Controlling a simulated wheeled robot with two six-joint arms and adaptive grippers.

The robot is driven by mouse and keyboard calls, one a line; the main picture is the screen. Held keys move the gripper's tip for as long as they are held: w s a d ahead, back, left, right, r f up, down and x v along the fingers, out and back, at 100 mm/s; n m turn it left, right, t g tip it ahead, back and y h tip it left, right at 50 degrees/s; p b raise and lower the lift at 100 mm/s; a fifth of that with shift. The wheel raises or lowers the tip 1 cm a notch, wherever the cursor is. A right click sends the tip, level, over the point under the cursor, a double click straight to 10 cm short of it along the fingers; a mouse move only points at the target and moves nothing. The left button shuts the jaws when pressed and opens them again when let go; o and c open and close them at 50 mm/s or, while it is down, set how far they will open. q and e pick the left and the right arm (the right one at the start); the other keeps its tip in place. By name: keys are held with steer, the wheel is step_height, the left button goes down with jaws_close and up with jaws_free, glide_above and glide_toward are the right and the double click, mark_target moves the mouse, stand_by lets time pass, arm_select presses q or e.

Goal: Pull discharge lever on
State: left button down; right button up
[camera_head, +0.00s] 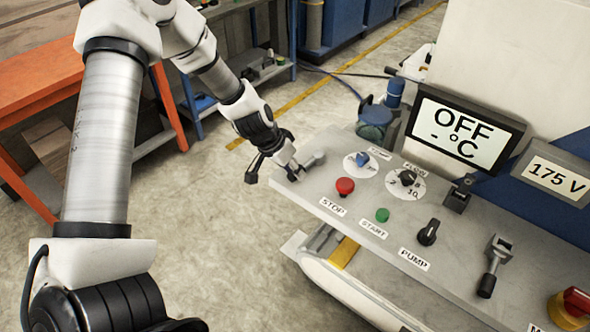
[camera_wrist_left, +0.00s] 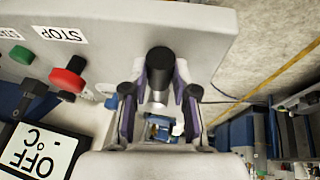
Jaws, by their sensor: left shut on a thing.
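My left gripper (camera_head: 289,170) is at the left end of the grey control panel (camera_head: 345,222). It is shut on a lever there. In the left wrist view the lever's black, round-ended handle (camera_wrist_left: 160,61) stands between the two fingers of my left gripper (camera_wrist_left: 160,92). A grey metal part of the lever (camera_head: 314,159) shows beside the gripper in the head view. The gripper hides most of the lever in that view, and I can read no label for it. My right gripper is not in view.
A red STOP button (camera_head: 345,186), a green START button (camera_head: 382,215) and a PUMP knob (camera_head: 428,232) lie right of the gripper. Another black-handled lever (camera_head: 491,268) is farther right. A display (camera_head: 462,133) reads OFF. Open floor lies left of the panel.

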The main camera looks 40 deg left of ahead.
arm_select(q)
steer(key=shift+a+m, duration=0.4)
steer(key=shift+m, duration=0.1)
steer(key=w+a+m+b, duration=0.1)
steer(key=m+b, duration=0.1)
steer(key=a+m+g+h+b, duration=0.1)
steer(key=a+m+b, duration=0.1)
steer(key=b, duration=0.1)
steer(key=w+a+m+g+b, duration=0.1)
steer(key=m+b, duration=0.1)
steer(key=shift+w+a+f+h, duration=0.15)
steer(key=shift+w+f+h, duration=0.15)
steer(key=shift+w+h, duration=0.1)
steer(key=shift+w+a+r+m+g+b, duration=0.15)
steer(key=shift+w+a+m+g+b, duration=0.2)
steer(key=shift+m+b, duration=0.25)
steer(key=shift+w+a+r+m+g+b, duration=0.1)
steer(key=shift+w+a+m+g+b, duration=0.1)
steer(key=shift+w+m+g+b, duration=0.3)
steer(key=shift+s, duration=0.2)
steer(key=c, duration=0.9)
jaws_free()
steer(key=v, duration=1.2)
steer(key=shift+a, duration=0.25)
